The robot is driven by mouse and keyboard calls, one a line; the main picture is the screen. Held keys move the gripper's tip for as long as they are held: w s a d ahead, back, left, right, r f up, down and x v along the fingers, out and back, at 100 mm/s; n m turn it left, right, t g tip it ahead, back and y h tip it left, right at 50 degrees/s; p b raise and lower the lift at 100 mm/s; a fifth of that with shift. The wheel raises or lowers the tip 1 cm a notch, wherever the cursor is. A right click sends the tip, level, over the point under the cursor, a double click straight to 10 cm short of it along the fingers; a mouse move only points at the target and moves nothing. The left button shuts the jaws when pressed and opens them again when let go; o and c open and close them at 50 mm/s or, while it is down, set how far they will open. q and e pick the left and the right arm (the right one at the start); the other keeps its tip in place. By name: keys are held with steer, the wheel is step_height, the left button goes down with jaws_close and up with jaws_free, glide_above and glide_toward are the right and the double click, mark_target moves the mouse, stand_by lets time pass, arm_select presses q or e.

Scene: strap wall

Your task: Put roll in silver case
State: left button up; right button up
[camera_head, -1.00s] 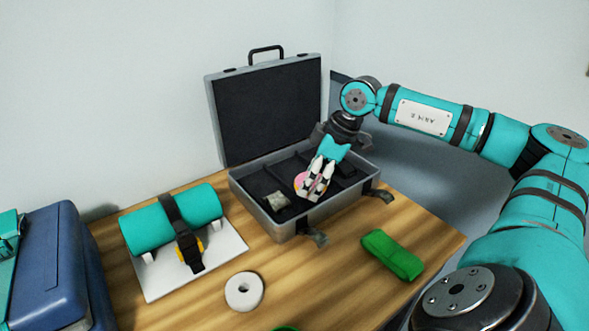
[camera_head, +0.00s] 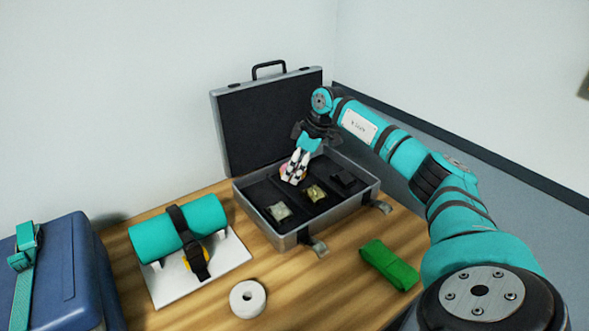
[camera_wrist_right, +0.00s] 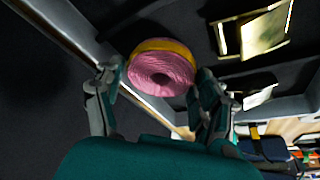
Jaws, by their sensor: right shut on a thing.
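The open silver case (camera_head: 277,235) stands on the wooden table, its dark-lined lid upright at the back. My right gripper (camera_head: 293,179) reaches over the case from the right, fingers pointing down. It is shut on a pink roll with a yellow band (camera_wrist_right: 162,68), held between the fingertips in the right wrist view. In the head view the roll (camera_head: 284,171) is mostly behind the fingers, over the rear part of the case. I cannot tell whether it touches the case floor. My left gripper is not in view.
The case holds a pale packet (camera_head: 279,211), a gold packet (camera_head: 314,193) and a dark item (camera_head: 343,178). A white roll (camera_head: 248,299), a folded green strap (camera_head: 390,265) and a strapped teal cylinder (camera_head: 178,228) are on the table. A blue case (camera_head: 65,275) stands left.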

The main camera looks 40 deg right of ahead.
steer(key=shift+f, duration=0.75)
steer(key=o, duration=0.5)
steer(key=shift+f, duration=0.1)
steer(key=shift+c, duration=0.2)
steer(key=v, duration=1.2)
